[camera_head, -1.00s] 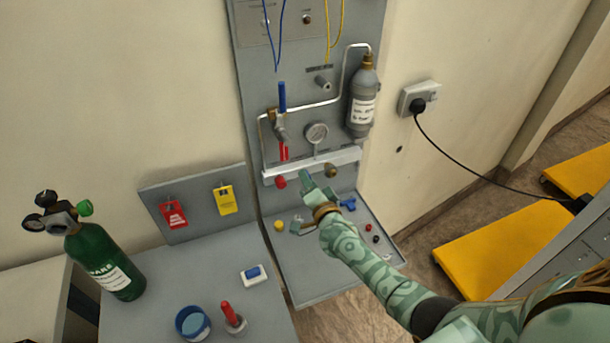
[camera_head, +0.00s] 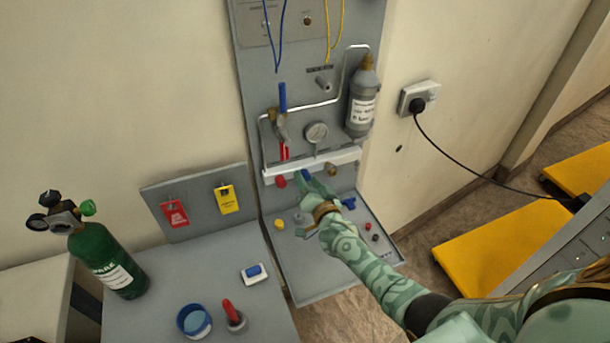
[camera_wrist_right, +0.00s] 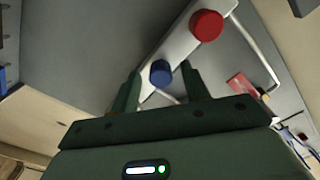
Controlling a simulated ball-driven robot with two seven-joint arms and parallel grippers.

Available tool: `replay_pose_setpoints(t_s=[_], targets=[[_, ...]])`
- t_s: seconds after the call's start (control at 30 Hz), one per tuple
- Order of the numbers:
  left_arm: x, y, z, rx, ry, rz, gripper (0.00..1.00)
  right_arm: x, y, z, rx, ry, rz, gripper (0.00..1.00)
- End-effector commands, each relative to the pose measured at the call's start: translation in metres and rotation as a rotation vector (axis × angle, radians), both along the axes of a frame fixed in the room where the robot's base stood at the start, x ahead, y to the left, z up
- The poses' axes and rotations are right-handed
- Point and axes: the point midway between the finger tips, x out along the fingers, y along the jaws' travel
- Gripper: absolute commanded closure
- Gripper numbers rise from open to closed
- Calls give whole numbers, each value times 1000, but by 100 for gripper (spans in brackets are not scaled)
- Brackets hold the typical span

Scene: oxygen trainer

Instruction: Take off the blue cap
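The blue cap (camera_head: 306,174) sits on the white bar (camera_head: 340,158) low on the grey wall panel, between a red cap (camera_head: 281,182) and a brass fitting (camera_head: 331,170). In the right wrist view the blue cap (camera_wrist_right: 160,73) lies in the gap between the fingertips, with the red cap (camera_wrist_right: 206,25) beyond to the upper right. My right gripper (camera_head: 311,185) is open at the blue cap; its fingers (camera_wrist_right: 162,88) stand apart on either side. Whether they touch the cap is unclear. My left gripper is not in view.
Below the bar is a grey shelf (camera_head: 310,285) with small knobs and a blue piece (camera_head: 348,203). A gauge (camera_head: 316,132) and grey bottle (camera_head: 362,103) are above. To the left, a table (camera_head: 180,270) holds a green cylinder (camera_head: 108,262) and blue tub (camera_head: 194,322).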

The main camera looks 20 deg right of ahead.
Motion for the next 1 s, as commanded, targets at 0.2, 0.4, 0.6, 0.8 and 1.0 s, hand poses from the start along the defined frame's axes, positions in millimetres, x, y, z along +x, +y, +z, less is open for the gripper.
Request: replay_pose_setpoints(t_s=[0.2, 0.4, 0.6, 0.8, 1.0], targets=[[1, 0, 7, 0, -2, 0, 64, -7, 0, 2, 1, -1, -1, 54], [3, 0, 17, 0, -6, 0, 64, -23, 1, 3, 6, -3, 0, 54], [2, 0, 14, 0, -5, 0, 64, -24, 1, 1, 264, -17, 0, 54], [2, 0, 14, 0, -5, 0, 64, -24, 1, 1, 303, -19, -1, 54], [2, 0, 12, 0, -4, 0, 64, -24, 1, 0, 476, -29, 0, 54]])
